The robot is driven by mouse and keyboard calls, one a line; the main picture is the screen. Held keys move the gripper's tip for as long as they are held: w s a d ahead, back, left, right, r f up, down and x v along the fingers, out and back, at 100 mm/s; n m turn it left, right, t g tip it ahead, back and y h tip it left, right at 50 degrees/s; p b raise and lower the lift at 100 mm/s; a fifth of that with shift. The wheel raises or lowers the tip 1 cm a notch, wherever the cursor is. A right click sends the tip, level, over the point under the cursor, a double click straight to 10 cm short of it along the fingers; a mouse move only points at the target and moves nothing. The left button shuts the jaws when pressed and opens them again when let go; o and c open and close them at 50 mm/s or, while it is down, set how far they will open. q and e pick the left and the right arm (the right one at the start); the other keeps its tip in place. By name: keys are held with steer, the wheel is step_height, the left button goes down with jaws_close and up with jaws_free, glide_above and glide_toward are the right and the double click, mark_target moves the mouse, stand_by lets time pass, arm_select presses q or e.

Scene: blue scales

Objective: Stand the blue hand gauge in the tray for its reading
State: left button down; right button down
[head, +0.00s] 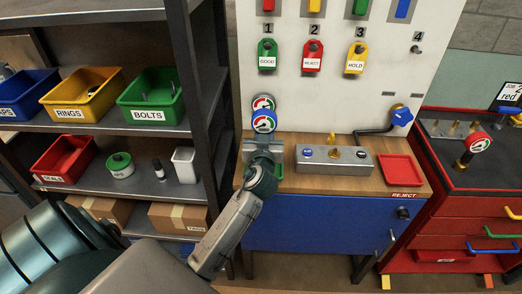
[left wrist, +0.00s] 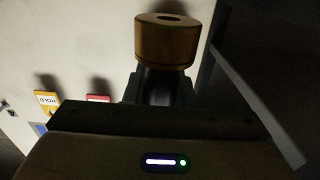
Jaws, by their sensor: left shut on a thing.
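The blue hand gauge (head: 264,121) has a round blue-rimmed dial and stands roughly upright above my left gripper (head: 262,150), at the left end of the wooden bench. The gripper is shut on its lower part, which the fingers hide. In the left wrist view, a brass cylinder (left wrist: 167,42) on a dark stem rises beyond the gripper body. A green tray (head: 280,171) lies mostly hidden behind the gripper. A red tray (head: 383,166) marked REJECT lies at the bench's right end. My right gripper is not in view.
A second dial (head: 263,102) shows just behind the blue gauge. A grey metal block (head: 355,163) with a brass fitting stands mid-bench. A dark shelf post (head: 194,90) stands close left of my arm.

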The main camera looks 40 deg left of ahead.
arm_select(q)
steer(key=shift+f, duration=0.85)
step_height(320, 180, down, 4)
steer(key=shift+d+r, duration=0.1)
steer(key=shift+r, duration=0.05)
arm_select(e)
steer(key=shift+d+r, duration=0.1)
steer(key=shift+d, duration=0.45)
arm_select(q)
steer(key=c, duration=1.2)
jaws_free()
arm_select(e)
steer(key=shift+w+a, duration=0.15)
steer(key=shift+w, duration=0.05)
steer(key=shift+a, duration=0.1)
